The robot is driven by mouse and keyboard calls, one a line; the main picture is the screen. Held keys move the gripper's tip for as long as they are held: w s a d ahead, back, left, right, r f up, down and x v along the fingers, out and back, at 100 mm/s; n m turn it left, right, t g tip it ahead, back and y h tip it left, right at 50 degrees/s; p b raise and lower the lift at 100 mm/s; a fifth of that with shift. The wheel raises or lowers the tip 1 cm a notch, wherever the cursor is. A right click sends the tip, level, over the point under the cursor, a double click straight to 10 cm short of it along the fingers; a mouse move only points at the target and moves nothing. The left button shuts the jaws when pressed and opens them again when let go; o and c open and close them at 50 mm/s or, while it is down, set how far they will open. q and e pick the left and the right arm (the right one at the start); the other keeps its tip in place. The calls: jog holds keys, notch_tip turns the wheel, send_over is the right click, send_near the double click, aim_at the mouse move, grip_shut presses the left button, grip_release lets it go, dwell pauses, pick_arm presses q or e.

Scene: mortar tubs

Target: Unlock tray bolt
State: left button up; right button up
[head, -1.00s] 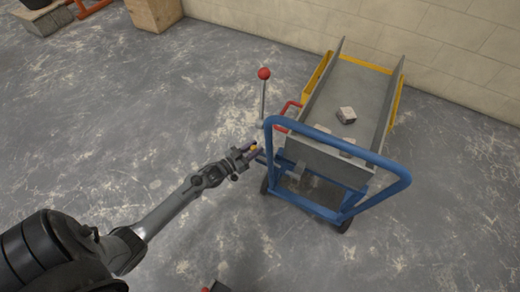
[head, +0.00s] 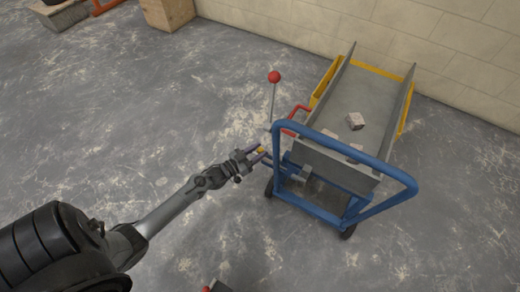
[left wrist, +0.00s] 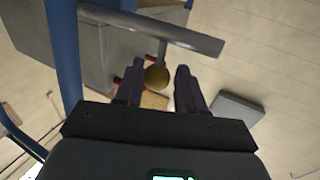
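The tray (head: 363,90) is a grey trough with yellow edges, tilted on a blue-framed cart. A brass-yellow bolt knob (head: 262,150) shows small at the cart's near left side. In the left wrist view the round knob (left wrist: 157,77) hangs at the end of a thin grey rod. My left gripper (head: 257,155) is at the knob. In the left wrist view its two dark fingers (left wrist: 159,68) are apart, with the knob appearing between them near the tips. I cannot tell whether they touch it. My right gripper is not in view.
A blue push handle (head: 345,155) arches over the cart's near end, close to my left gripper. A red-ball lever (head: 274,77) stands upright at its left. Grey lumps (head: 355,121) lie in the tray.

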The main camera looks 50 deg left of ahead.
pick_arm(q)
jog(key=s+a+p, duration=0.1)
jog(key=s+p, duration=0.2)
jog(key=s, duration=0.6)
jog(key=shift+s+a+p, duration=0.15)
jog(key=shift+s+p, duration=0.2)
jog(key=shift+s, duration=0.05)
